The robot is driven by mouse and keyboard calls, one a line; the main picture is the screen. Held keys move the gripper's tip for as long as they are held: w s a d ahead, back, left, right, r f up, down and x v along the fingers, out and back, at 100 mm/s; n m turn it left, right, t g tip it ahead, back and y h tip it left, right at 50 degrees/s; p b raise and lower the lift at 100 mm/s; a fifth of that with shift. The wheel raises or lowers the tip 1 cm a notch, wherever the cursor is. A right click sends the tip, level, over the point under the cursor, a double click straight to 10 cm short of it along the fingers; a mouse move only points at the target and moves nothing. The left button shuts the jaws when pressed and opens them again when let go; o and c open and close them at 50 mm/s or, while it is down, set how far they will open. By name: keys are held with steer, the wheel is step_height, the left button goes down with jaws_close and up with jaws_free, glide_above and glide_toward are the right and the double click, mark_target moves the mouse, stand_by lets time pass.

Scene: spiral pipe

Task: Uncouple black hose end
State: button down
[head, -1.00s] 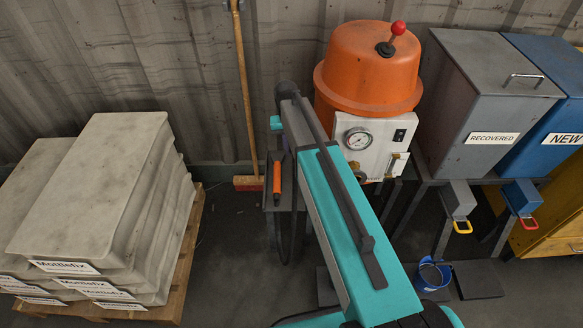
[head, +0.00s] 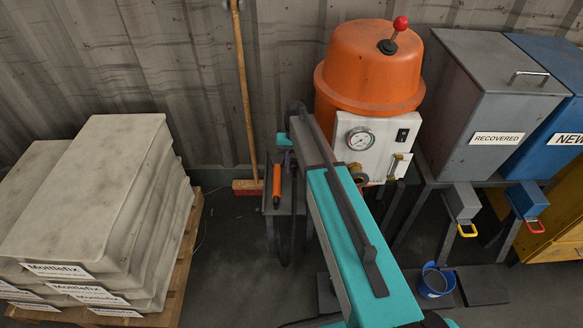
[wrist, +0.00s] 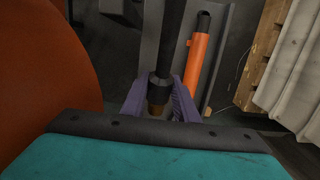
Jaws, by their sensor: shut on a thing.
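The black hose (wrist: 172,35) runs down into my gripper (wrist: 159,106) in the wrist view. Its black end collar, with a brass-coloured tip (wrist: 157,93), sits between the two purple fingers, which are shut on it. In the head view my gripper (head: 288,160) is mostly hidden by my arm, left of the orange machine (head: 370,70). The hose (head: 287,240) hangs in a loop below. A brass fitting (head: 358,176) on the machine's lower front shows beside my arm. Whether the hose tip touches anything beneath the fingers is hidden.
An orange-handled tool (head: 277,187) stands upright on a grey stand, close beside the hose; it also shows in the wrist view (wrist: 196,60). A broom (head: 246,90) leans on the wall. Stacked sacks (head: 95,200) stand left. A blue bucket (head: 434,281) is at right.

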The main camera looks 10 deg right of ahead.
steer(key=shift+f, duration=0.15)
steer(key=shift+f+b, duration=2.35)
steer(key=shift+f, duration=0.8)
steer(key=c, duration=1.3)
jaws_free()
steer(key=shift+r, duration=0.15)
